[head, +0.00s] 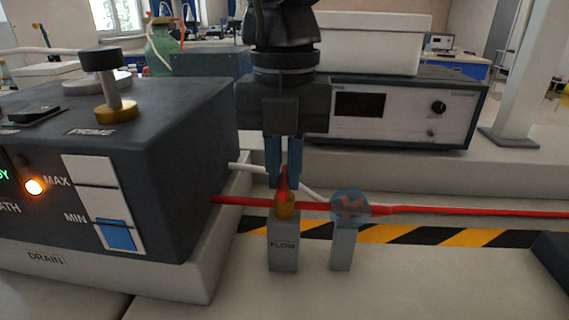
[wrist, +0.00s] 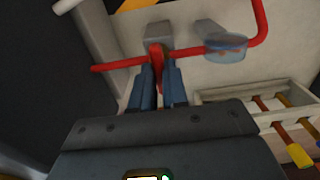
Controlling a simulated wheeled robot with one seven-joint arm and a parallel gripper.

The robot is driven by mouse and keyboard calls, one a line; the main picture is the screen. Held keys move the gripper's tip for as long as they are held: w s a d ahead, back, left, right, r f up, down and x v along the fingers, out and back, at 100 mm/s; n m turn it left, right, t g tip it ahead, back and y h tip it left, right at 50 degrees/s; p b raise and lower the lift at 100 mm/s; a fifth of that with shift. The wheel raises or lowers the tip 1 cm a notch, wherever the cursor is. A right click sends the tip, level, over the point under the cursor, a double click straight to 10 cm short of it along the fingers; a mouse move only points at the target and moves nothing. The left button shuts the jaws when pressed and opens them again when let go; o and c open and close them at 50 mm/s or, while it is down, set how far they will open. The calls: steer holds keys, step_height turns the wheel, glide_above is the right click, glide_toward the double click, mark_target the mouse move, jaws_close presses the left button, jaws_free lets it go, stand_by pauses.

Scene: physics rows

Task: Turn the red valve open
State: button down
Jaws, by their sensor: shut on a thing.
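In the wrist view the red handle (wrist: 157,62) shows between the two fingertips (wrist: 159,85). The fingers hide part of the handle. The handle appears to stand upright, roughly across the tube's line; its exact angle is hard to tell.
A round clear flow indicator (head: 350,205) stands on a second post just right of the valve. A dark machine (head: 190,140) with a MAX/MIN gauge is close on the left. A grey instrument (head: 400,110) stands behind. The bench front is clear.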

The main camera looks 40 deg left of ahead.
stand_by(0.3)
steer(key=n+p, duration=0.1)
steer(key=n, duration=0.2)
steer(key=shift+r+n+p, duration=0.15)
steer(key=shift+n+p, duration=0.2)
steer(key=shift+n, duration=0.05)
steer(key=n+p, duration=0.1)
steer(key=n, duration=0.4)
steer(key=shift+n+p, duration=0.3)
steer(key=n+p, duration=0.1)
steer(key=n, duration=0.3)
steer(key=shift+n+p, duration=0.4)
steer(key=shift+n, duration=1.8)
steer(key=c, duration=1.1)
jaws_free()
steer(key=shift+c, duration=0.2)
